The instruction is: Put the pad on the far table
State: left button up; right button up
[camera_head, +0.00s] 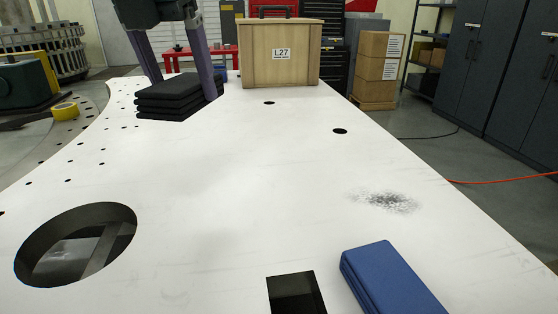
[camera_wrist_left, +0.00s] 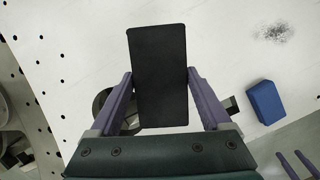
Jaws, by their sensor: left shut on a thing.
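A black pad (camera_head: 172,95) in folded layers is at the far left of the white plate in the head view. My left gripper (camera_head: 184,84) reaches down from the top with one finger on each side of it and is shut on it. In the left wrist view the pad (camera_wrist_left: 160,75) fills the space between the fingers of my left gripper (camera_wrist_left: 160,82). I cannot tell whether the pad touches the plate. A red table (camera_head: 170,54) stands far behind the plate. My right gripper (camera_wrist_left: 296,164) shows at the lower right of the wrist view, its fingers apart and empty.
A wooden crate (camera_head: 282,55) labelled L27 stands on the plate's far end, right of the pad. A blue folded block (camera_head: 388,280) lies near right. The white plate (camera_head: 250,170) has a large round hole, a square hole and small holes; its middle is clear.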

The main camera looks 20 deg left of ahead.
pick_arm(q)
send_over(205, 197)
jog(key=s, duration=0.1)
notch_tip(205, 197, down, 11)
jog(key=shift+s+d+f, duration=0.1)
jog(key=shift+f, duration=0.05)
jog(key=shift+f+b, duration=0.45)
jog(key=shift+f, duration=2.15)
jog(key=o, duration=1.1)
jog(key=shift+o, duration=0.2)
jog(key=p+v, duration=0.1)
jog(key=v, duration=1.1)
jog(key=shift+p, duration=0.4)
